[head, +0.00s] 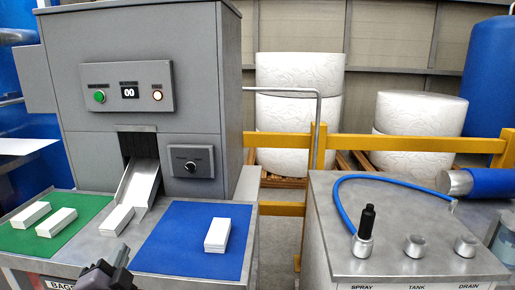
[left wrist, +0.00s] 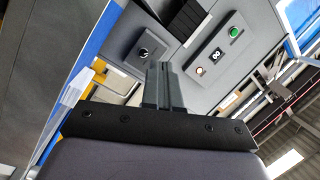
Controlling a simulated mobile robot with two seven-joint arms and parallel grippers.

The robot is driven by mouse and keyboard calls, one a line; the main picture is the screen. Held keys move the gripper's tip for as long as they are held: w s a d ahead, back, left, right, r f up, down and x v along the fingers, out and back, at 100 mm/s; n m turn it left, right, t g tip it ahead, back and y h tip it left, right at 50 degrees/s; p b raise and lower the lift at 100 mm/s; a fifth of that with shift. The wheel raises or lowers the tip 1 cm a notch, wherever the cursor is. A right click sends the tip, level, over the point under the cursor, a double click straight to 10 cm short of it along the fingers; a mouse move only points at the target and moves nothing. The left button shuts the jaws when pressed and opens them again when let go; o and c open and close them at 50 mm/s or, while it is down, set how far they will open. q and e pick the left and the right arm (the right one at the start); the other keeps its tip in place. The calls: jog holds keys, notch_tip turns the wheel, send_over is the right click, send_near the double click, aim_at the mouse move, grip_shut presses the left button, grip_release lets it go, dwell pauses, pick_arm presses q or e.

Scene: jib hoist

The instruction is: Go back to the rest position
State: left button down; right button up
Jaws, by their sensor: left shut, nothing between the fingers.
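My left gripper (head: 107,268) shows at the bottom edge of the head view, in front of the table with the green and blue mats. Its fingers are together and hold nothing. In the left wrist view the closed fingers (left wrist: 166,88) point toward the grey machine's front. My right gripper is in neither view.
A grey machine (head: 215,100) with a chute (head: 138,185) stands behind the table. White blocks lie on the green mat (head: 85,222), at the chute and on the blue mat (head: 180,250). A metal cabinet (head: 385,262) with a blue hose stands right, beyond a gap.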

pick_arm(q)
jog(key=s+d+f+n+g+h, duration=0.2)
jog(key=s+d+f+n+g, duration=0.2)
jog(key=s+f, duration=0.7)
jog(key=s+d+f+n+g+h, duration=0.3)
jog(key=s+d+f, duration=0.1)
jog(key=s+f, duration=0.8)
notch_tip(320, 180, down, 3)
jog(key=shift+f+n+g, duration=0.2)
jog(key=shift+n+g, duration=0.2)
